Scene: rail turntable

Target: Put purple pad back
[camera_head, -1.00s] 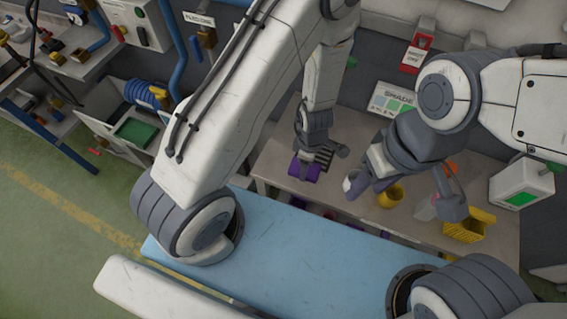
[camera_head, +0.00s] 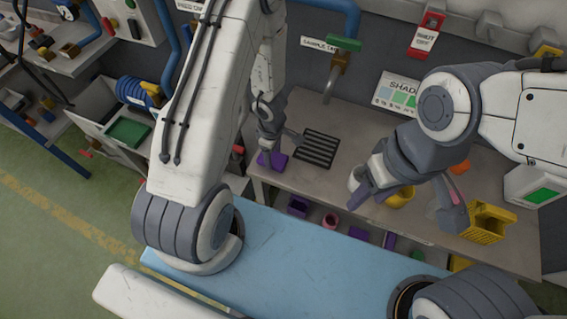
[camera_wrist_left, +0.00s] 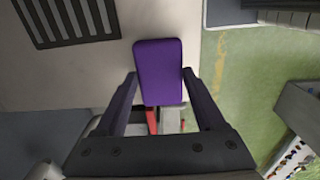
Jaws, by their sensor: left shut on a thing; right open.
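The purple pad (camera_head: 272,160) is at the left end of the grey workbench, left of a black slatted rack (camera_head: 317,150). My left gripper (camera_head: 268,154) is shut on it. In the left wrist view the purple pad (camera_wrist_left: 158,72) sits between the two fingers of my left gripper (camera_wrist_left: 158,78), over the bench edge. I cannot tell whether it touches the bench. My right gripper (camera_head: 361,196) is open and empty near a yellow cup (camera_head: 400,196).
A shelf under the bench holds a purple block (camera_head: 298,206), a pink ring (camera_head: 330,221) and other coloured items. A yellow basket (camera_head: 486,224) stands at the bench's right. A light blue surface (camera_head: 290,262) lies in front. The bench middle holds the rack.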

